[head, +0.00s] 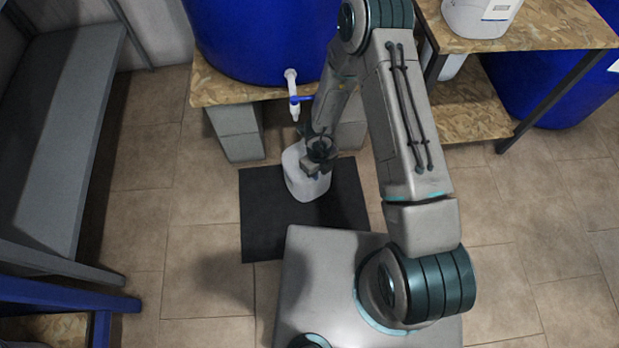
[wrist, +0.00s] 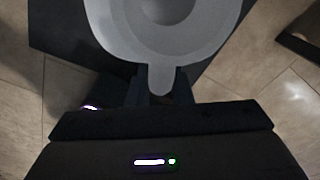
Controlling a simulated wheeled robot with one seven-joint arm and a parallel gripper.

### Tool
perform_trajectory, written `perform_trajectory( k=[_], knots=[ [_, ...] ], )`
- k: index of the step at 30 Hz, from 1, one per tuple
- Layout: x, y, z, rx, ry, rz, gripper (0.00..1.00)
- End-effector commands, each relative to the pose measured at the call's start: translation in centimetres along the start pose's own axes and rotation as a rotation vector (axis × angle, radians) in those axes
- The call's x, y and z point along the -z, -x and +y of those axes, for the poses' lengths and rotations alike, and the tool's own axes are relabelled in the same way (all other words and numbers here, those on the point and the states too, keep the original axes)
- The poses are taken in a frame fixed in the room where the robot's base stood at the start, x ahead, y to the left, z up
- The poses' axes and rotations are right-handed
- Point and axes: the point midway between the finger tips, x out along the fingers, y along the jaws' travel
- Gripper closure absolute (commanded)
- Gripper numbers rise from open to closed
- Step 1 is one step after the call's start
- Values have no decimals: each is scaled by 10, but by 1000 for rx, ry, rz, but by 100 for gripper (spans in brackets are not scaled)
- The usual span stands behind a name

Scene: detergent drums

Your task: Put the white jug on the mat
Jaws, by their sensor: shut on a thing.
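The white jug (head: 302,183) is at the dark mat (head: 258,232) on the floor, below the drum's tap. My gripper (head: 317,168) is over the jug's near right side in the head view and hides part of its top. In the wrist view the jug (wrist: 165,35) fills the upper middle, and its handle (wrist: 160,78) lies between the fingers of my gripper (wrist: 160,90). The gripper is shut on the handle. The dark mat (wrist: 60,30) shows behind the jug there. I cannot tell whether the jug's base touches the mat.
A blue drum (head: 260,40) with a white and blue tap (head: 293,95) stands on a wooden-topped stand (head: 215,92) just behind the mat. Another white jug (head: 480,18) sits on a wooden shelf (head: 560,30) at right. A grey bench (head: 55,130) is at left. Tiled floor is clear on both sides.

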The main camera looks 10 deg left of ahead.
Motion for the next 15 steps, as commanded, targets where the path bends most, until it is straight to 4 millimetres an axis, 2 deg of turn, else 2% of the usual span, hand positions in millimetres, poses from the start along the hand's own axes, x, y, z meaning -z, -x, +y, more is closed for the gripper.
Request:
perform_trajectory(
  k=[10, 12, 15],
  knots=[
    [-18, 0, 28, 0, 4, -2, 100],
    [-16, -16, 25, 2, 2, 1, 100],
    [-16, -31, 26, 1, 2, 0, 100]
  ],
)
